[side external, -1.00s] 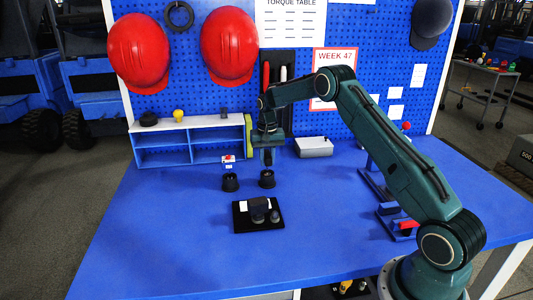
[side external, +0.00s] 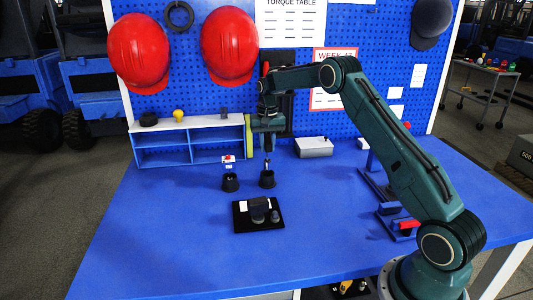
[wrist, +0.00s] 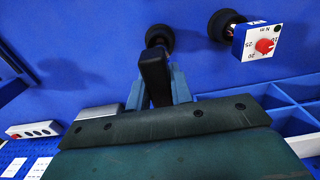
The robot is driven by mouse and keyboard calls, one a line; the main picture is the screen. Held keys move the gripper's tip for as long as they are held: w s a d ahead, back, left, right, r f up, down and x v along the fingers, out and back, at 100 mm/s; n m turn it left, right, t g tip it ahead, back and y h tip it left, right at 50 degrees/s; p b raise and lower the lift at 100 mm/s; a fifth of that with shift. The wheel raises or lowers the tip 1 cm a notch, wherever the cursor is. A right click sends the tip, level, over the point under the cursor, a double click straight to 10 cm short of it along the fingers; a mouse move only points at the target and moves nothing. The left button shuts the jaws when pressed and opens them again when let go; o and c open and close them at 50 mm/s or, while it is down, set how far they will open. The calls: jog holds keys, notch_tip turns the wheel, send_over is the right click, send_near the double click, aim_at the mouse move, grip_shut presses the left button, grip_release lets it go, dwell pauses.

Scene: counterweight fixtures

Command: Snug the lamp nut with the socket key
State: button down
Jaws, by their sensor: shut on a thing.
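My gripper (side external: 267,146) is shut on the socket key, whose black handle shows between the fingers in the wrist view (wrist: 154,76). In the side view the key's thin shaft (side external: 267,162) points down, upright, over the right-hand black cup (side external: 267,180). I cannot tell whether its tip is inside the cup or just clear of it. The cup also shows beyond the handle in the wrist view (wrist: 160,36). A black plate (side external: 240,224) nearer the front holds dark round parts and a white piece. The lamp nut is too small to make out.
A second black cup (side external: 230,183) stands to the left, by a small dial box with a red knob (wrist: 264,45). A white-topped shelf (side external: 165,150) and a grey box (side external: 314,147) stand behind. The front left of the blue table is clear.

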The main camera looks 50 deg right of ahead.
jog(key=shift+r, duration=0.15)
jog(key=c, duration=1.8)
grip_release()
jog(key=shift+c, duration=0.2)
grip_shut()
jog(key=shift+s+a+r, duration=0.15)
jog(key=shift+a+r, duration=0.05)
jog(key=shift+a, duration=0.25)
jog(key=s+a+r+n, duration=0.3)
jog(key=s+a+n, duration=0.3)
jog(key=s+a, duration=0.7)
jog(key=shift+s+a+r, duration=0.25)
jog(key=shift+a+r, duration=0.15)
jog(key=shift+a, duration=0.3)
